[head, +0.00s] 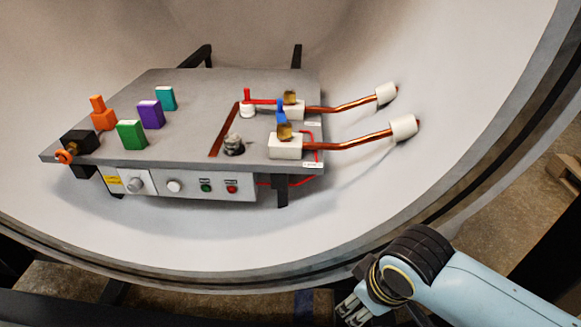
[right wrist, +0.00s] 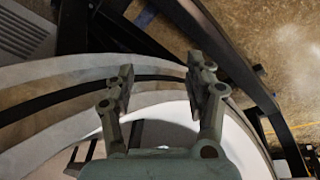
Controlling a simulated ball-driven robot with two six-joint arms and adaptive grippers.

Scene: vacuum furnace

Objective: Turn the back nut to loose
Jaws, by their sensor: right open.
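The back nut (head: 291,97) is a small brass block on the rear white block (head: 294,112), on the grey table inside the furnace. A similar front nut (head: 284,132) sits on the front white block (head: 286,149), with a blue piece (head: 281,112) rising behind it. My right gripper (head: 352,309) is at the bottom of the head view, in front of the furnace rim and well away from both nuts. In the right wrist view it (right wrist: 160,85) is open, with nothing between its fingers. Neither nut is visible there. My left gripper is not in view.
Copper rods (head: 362,138) run from the white blocks to white sleeves (head: 403,127) at the furnace wall. A red-handled part (head: 247,106) stands left of the back nut. Green (head: 131,134), purple (head: 151,114) and teal blocks (head: 166,98) stand left. The furnace rim (head: 290,286) lies between gripper and table.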

